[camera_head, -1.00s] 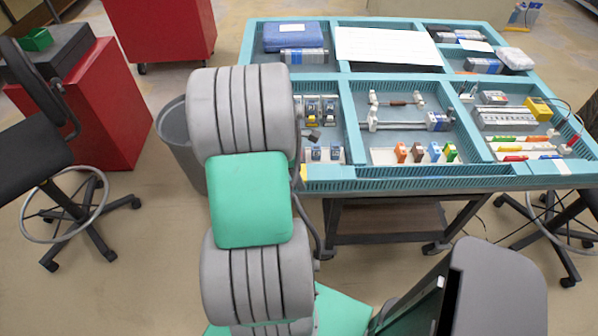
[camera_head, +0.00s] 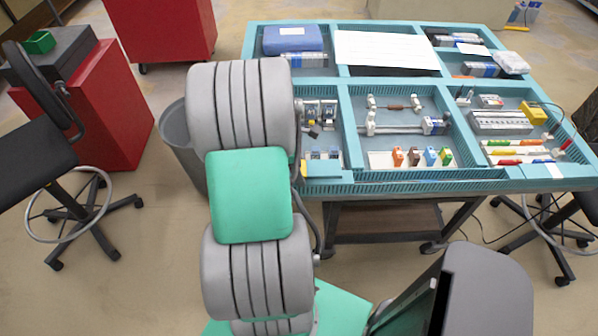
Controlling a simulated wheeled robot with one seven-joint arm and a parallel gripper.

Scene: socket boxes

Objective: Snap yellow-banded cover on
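Small grey boxes with blue and yellow parts (camera_head: 320,112) stand in the left compartment of the teal workbench. A second row of boxes (camera_head: 322,155) stands nearer the front edge. A flat teal piece (camera_head: 322,169) hides the lower part of that front row; a small yellow patch (camera_head: 303,169) shows at its left end. I cannot tell whether this is the yellow-banded cover. My arm's thick grey links and green joint fill the middle of the view and hide the left end of this compartment.
The teal workbench (camera_head: 395,186) has several compartments. The middle one holds orange, brown, blue and green pieces (camera_head: 431,157); the right one holds screwdrivers (camera_head: 515,151) and a yellow meter (camera_head: 533,113). A grey bin (camera_head: 178,140) and stool (camera_head: 45,150) stand left. Open floor lies between.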

